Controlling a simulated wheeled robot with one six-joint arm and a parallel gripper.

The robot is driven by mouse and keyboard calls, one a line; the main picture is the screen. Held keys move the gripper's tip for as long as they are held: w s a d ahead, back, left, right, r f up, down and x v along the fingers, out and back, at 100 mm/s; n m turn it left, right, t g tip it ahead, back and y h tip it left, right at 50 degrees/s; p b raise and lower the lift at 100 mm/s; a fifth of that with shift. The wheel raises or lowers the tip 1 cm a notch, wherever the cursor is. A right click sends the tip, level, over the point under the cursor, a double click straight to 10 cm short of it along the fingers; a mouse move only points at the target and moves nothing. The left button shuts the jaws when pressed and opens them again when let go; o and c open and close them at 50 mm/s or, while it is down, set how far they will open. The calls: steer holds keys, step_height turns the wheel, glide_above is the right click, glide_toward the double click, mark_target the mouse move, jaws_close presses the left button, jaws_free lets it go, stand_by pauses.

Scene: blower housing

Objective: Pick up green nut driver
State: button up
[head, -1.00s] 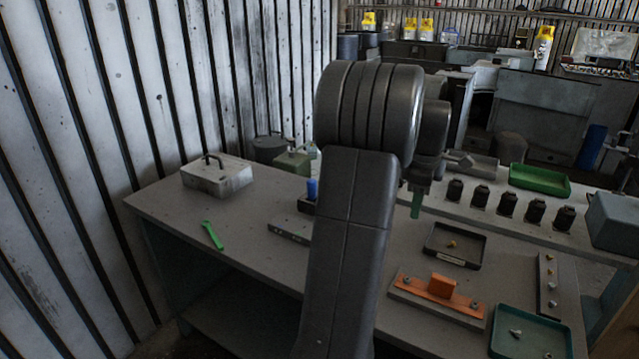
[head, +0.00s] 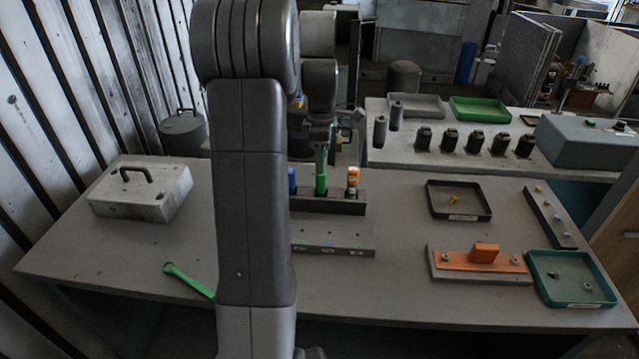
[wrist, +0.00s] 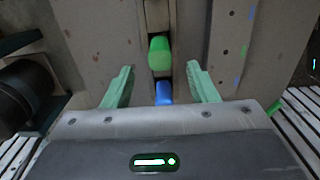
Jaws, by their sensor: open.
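The green nut driver (head: 320,186) stands upright in a dark rack (head: 345,204), between a blue-handled driver (head: 292,181) and an orange-and-white one (head: 352,180). My gripper (head: 321,157) is above the rack, pointing down over the green handle. In the wrist view, my gripper (wrist: 159,70) is open, with green fingers spread to either side. The green handle (wrist: 160,55) shows between the fingertips with a gap on both sides, and the blue handle (wrist: 163,93) is just below it. I cannot tell how far the fingertips are above the handle.
A long block (head: 333,240) lies in front of the rack. A green wrench (head: 188,279) and a grey box (head: 141,192) are on the left. A black tray (head: 431,200), an orange fixture (head: 455,262) and a teal tray (head: 545,291) are on the right. Bare tabletop lies between.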

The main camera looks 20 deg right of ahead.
mark_target(321, 179)
step_height(321, 179, down, 3)
steer(key=shift+s+d+r, duration=0.1)
steer(key=shift+r, duration=0.1)
step_height(321, 179, down, 5)
steer(key=shift+f+p, duration=0.1)
steer(key=shift+p, duration=0.6)
jaws_close()
step_height(321, 179, up, 10)
steer(key=shift+r+b, duration=0.1)
steer(key=shift+b, duration=0.55)
